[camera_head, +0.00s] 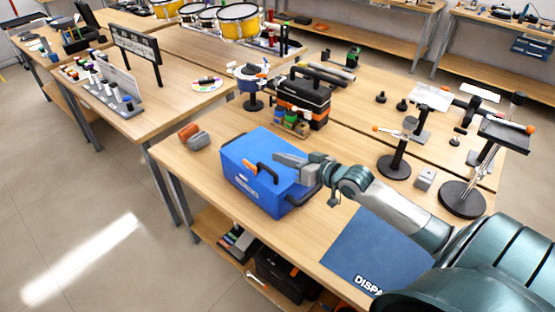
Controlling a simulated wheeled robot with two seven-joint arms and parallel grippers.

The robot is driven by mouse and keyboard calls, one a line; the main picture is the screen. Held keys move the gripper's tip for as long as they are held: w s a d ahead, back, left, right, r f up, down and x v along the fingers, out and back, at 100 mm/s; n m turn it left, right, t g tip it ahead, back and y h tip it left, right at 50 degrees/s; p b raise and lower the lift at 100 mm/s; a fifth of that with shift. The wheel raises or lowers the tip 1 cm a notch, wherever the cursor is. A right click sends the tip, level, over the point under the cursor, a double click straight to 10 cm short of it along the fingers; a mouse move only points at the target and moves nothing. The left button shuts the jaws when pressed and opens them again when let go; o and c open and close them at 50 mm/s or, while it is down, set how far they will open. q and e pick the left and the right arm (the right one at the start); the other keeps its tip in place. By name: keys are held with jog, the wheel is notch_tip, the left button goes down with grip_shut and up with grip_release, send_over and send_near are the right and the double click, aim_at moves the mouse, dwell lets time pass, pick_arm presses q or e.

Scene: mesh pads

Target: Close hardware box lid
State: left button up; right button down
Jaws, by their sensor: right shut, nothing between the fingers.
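The blue hardware box (240,177) stands on the wooden table in the middle of the view. Its blue lid (262,145) appears down over the box, though a small gap along the seam cannot be ruled out. An orange and black handle or latch (267,173) shows on the side facing me, and a dark handle shows at its right end. My right gripper (279,159) is shut and empty, with its fingertips over the lid's top. Whether they touch the lid cannot be told. The gripper and wrist hide part of the lid. My left gripper is not in view.
A black and orange toolbox (303,97) stands behind the blue box. Orange and grey blocks (195,136) lie to its left. A blue mat (362,245) lies at the front right. Several black stands (394,165) stand at the right. Bare table lies left of the blue box.

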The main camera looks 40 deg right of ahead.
jog(key=b+v, duration=0.2)
jog(key=v, duration=0.5)
jog(key=shift+s+a+r, duration=0.1)
jog(key=shift+s+r, duration=0.05)
dwell(0.5)
